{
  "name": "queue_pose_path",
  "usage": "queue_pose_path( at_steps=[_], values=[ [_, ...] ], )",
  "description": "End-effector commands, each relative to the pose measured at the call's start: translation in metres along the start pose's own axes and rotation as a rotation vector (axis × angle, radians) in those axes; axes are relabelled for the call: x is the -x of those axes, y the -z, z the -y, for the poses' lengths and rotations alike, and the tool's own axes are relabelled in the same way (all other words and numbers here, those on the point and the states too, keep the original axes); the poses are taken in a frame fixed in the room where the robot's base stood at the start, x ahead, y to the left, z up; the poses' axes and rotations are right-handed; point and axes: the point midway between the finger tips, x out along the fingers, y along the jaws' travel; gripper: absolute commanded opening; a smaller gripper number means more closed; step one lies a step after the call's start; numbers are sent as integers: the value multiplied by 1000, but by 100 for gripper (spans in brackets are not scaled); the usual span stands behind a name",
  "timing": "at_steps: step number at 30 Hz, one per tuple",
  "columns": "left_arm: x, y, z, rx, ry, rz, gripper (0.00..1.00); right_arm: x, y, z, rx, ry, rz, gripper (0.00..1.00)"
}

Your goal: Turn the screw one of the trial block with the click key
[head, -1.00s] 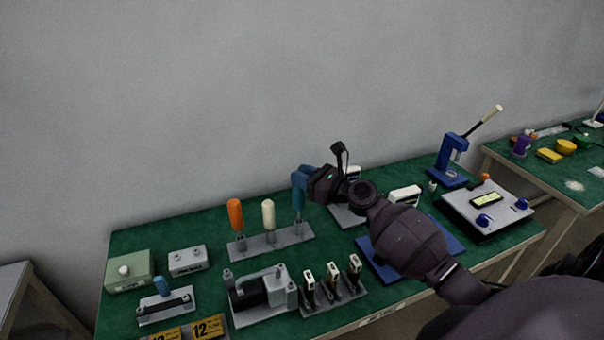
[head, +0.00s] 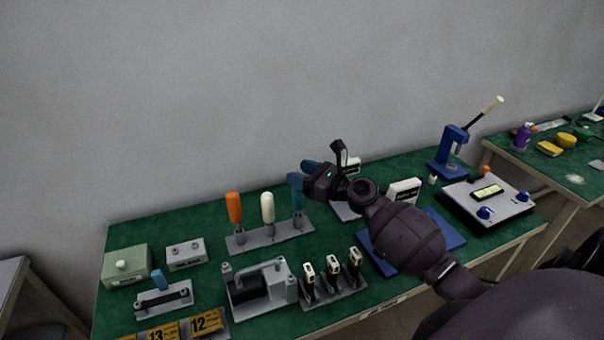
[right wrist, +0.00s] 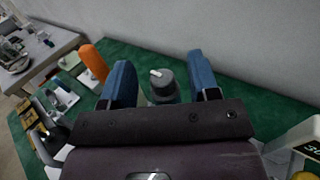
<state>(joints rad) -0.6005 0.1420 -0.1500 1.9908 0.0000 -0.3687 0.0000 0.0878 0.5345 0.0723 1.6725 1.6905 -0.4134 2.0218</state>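A grey rack (head: 270,238) holds three upright tools: an orange-handled one (head: 234,208), a cream-handled one (head: 267,208) and a bluish one (head: 298,202). I cannot tell which is the click key. My right gripper (head: 299,171) is at the top of the bluish tool. In the right wrist view its two blue fingers (right wrist: 160,78) are spread, with a dark grey cylinder with a pale tip (right wrist: 163,88) between them and gaps visible. A small grey block with two round screw-like tops (head: 186,255), apparently the trial block, sits left of the rack. My left gripper is out of view.
A pump-like unit with a black cylinder (head: 262,286) and a stand of several small pale-topped items (head: 333,284) stand in front of the rack. A green box (head: 126,266) is at far left. A blue lever press (head: 450,150) and a control panel (head: 488,205) stand at right.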

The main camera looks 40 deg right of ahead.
Motion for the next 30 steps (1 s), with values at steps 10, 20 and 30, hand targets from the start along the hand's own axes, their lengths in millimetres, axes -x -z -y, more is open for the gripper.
queue_pose_path(
  at_steps=[10,20,30],
  values=[
    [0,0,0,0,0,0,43,6,1,0,0,1,-2,55],
    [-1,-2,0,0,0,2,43,60,2,0,-1,1,-2,55],
    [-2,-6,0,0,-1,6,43,103,1,0,-1,1,-1,55]
  ],
)
